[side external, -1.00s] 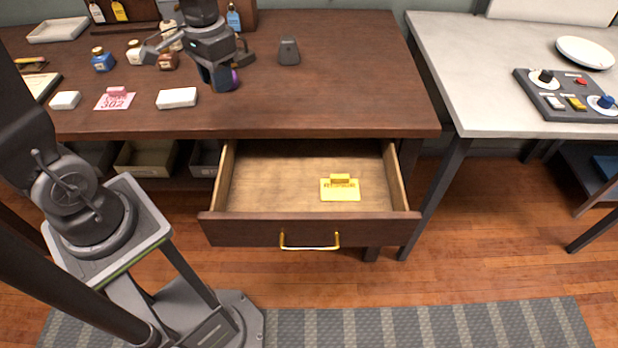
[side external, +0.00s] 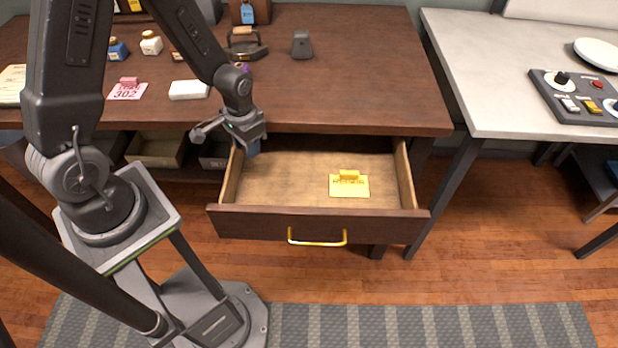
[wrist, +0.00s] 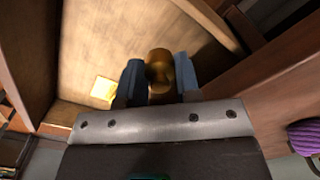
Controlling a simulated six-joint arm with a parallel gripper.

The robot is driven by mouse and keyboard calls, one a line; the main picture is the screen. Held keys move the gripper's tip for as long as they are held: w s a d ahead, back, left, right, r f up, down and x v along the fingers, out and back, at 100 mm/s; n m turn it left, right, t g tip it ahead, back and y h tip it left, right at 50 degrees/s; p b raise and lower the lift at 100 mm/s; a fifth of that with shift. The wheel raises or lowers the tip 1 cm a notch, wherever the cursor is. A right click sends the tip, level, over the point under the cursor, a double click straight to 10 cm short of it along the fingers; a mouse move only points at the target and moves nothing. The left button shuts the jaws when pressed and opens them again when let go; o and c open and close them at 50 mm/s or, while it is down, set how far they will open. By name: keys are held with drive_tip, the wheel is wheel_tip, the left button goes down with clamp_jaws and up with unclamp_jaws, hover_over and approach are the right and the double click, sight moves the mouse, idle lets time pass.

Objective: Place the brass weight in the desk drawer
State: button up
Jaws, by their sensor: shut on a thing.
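The desk drawer (side external: 285,168) is pulled open, with a wooden inside and a brass-coloured handle on its front. My gripper (side external: 252,148) is at the drawer's back left corner, near the desk's front edge. In the wrist view the brass weight (wrist: 159,68), rounded and gold-coloured, is between the two blue-grey fingers (wrist: 158,88), which are shut on it. The drawer floor (wrist: 110,40) shows beneath it. In the side view the weight is hidden by my gripper. I cannot tell its height above the floor.
A yellow card (side external: 349,186) with a small block lies in the drawer, right of the middle. The desk top (side external: 350,90) holds a dark grey weight-like object (side external: 302,45), a white block (side external: 188,90), a pink tag (side external: 127,90) and small bottles. The drawer floor is otherwise clear.

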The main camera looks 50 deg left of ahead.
hover_over(290, 198)
wheel_tip(290, 198, down, 7)
drive_tip(key=shift+r, duration=0.15)
drive_tip(key=shift+f, duration=1.95)
drive_tip(key=shift+f, duration=0.1)
drive_tip(key=o, duration=1)
drive_tip(key=shift+c, duration=0.2)
wheel_tip(290, 198, up, 28)
drive_tip(key=s+a+t, duration=0.2)
drive_tip(key=s+t, duration=0.1)
drive_tip(key=s+a+r+t, duration=0.1)
drive_tip(key=s+r+t, duration=0.1)
drive_tip(key=s+r, duration=0.8)
drive_tip(key=shift+s+a+t, duration=0.2)
drive_tip(key=shift+s+t, duration=0.1)
drive_tip(key=shift+s, duration=0.1)
